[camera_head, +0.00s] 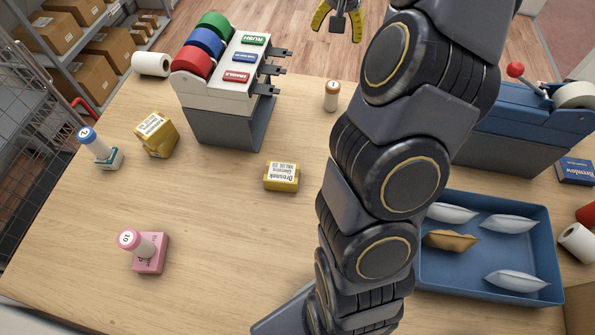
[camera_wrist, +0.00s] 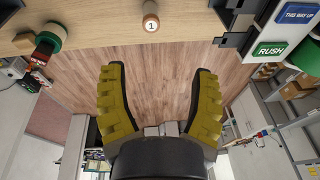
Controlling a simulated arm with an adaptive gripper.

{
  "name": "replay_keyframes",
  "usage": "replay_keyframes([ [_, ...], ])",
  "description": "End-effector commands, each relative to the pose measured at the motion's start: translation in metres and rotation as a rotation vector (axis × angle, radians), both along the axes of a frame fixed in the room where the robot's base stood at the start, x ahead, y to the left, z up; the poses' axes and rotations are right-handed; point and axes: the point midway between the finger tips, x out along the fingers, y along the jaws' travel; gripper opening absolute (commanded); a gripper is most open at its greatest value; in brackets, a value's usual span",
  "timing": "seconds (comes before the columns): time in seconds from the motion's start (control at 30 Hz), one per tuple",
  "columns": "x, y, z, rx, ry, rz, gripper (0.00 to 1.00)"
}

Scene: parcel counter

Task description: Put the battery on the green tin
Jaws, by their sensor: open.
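I cannot identify the battery for sure. A small pale upright cylinder with a brown top (camera_head: 331,97) stands alone near the table's far edge; in the wrist view its top (camera_wrist: 151,19) bears a "1". A small teal-green block (camera_head: 112,161), which may be the green tin, is at the left. A white cylinder with a blue numbered top (camera_head: 92,140) appears to stand on it. A similar pink-topped cylinder (camera_head: 133,240) stands on a pink block (camera_head: 155,262). My gripper (camera_head: 337,17) is open and empty beyond the far edge; its yellow fingers (camera_wrist: 158,75) show over the floor.
Two yellow boxes (camera_head: 281,176) (camera_head: 158,137) lie on the table. A label dispenser (camera_head: 228,115) stands at the back left. A blue tray (camera_head: 487,290) with several pouches is at the right, below a blue tape dispenser (camera_head: 515,135). The table's front middle is clear.

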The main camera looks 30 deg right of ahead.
Motion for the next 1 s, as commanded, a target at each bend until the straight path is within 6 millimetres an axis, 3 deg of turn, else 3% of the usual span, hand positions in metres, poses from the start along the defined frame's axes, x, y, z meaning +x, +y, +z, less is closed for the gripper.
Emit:
replay_keyframes([
  [0.03,-0.003,0.044,0.015,0.015,0.009,0.116,0.62],
  [0.13,-0.026,0.117,0.033,0.033,0.052,0.318,0.62],
  [0.2,-0.051,0.160,0.040,0.039,0.090,0.445,0.62],
  [0.3,-0.098,0.209,0.044,0.039,0.153,0.603,0.62],
  [0.4,-0.152,0.242,0.042,0.039,0.221,0.727,0.62],
  [0.5,-0.203,0.261,0.035,0.044,0.289,0.815,0.62],
  [0.6,-0.241,0.270,0.027,0.051,0.336,0.867,0.62],
  [0.7,-0.265,0.274,0.021,0.060,0.363,0.893,0.62],
  [0.8,-0.277,0.275,0.018,0.065,0.377,0.905,0.62],
  [1.0,-0.278,0.276,0.018,0.067,0.379,0.907,0.62],
])
